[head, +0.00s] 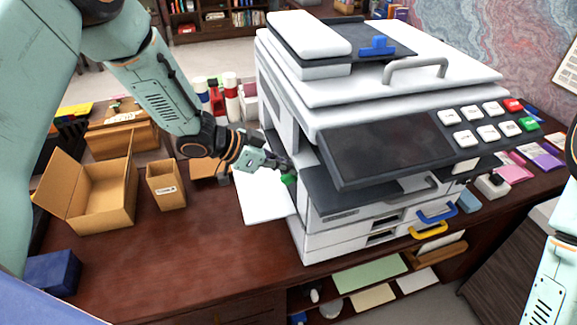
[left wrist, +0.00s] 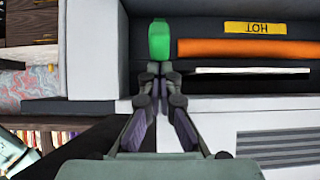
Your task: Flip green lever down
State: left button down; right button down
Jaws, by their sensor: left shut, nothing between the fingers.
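The green lever (head: 289,179) is on the left side of the white and dark copier (head: 325,210), low beside the drawers. My left gripper (head: 284,165) is right at the lever, with its fingers shut and nothing held. In the left wrist view the green lever (left wrist: 160,40) stands just beyond the closed fingertips (left wrist: 160,72); I cannot tell whether they touch it. An orange bar (left wrist: 247,48) and a yellow HOT label (left wrist: 255,28) show beside the lever inside the copier. My right gripper is not in view; only part of my right arm shows at the right edge.
An open cardboard box (head: 92,195) and a smaller box (head: 166,185) stand on the desk at left. White paper (head: 262,195) lies beside the copier. Bottles (head: 231,100) stand behind my left arm. The front of the desk (head: 200,255) is clear.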

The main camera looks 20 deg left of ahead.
aim_at(283, 183)
pick_arm(q)
jog(key=shift+d, duration=0.5)
jog(key=shift+a+f, duration=0.2)
jog(key=shift+a, duration=0.1)
jog(key=shift+s+a+f+t+h+b, duration=0.25)
jog(key=shift+t+h+b, duration=0.2)
jog(key=shift+b, duration=0.25)
jog(key=f+h+b, duration=0.1)
jog(key=b, duration=0.1)
jog(key=s+a+f+t+h+b, duration=0.1)
jog(key=b, duration=0.1)
jog(key=a+f+t+h+b, duration=0.1)
jog(key=h+b, duration=0.1)
jog(key=b, duration=0.1)
jog(key=shift+s+a+t, duration=0.15)
jog(key=shift+t, duration=0.1)
jog(key=shift+s+a+f+t+h+b, duration=0.1)
jog(key=shift+s+f+t+h+b, duration=0.15)
jog(key=shift+h+b, duration=0.35)
jog(key=shift+a+f, duration=0.1)
jog(key=shift+f, duration=0.05)
jog(key=shift+a, duration=0.1)
jog(key=shift+s+f+b, duration=0.1)
jog(key=shift+f+b, duration=0.05)
jog(key=shift+b, duration=0.15)
jog(key=shift+s, duration=0.1)
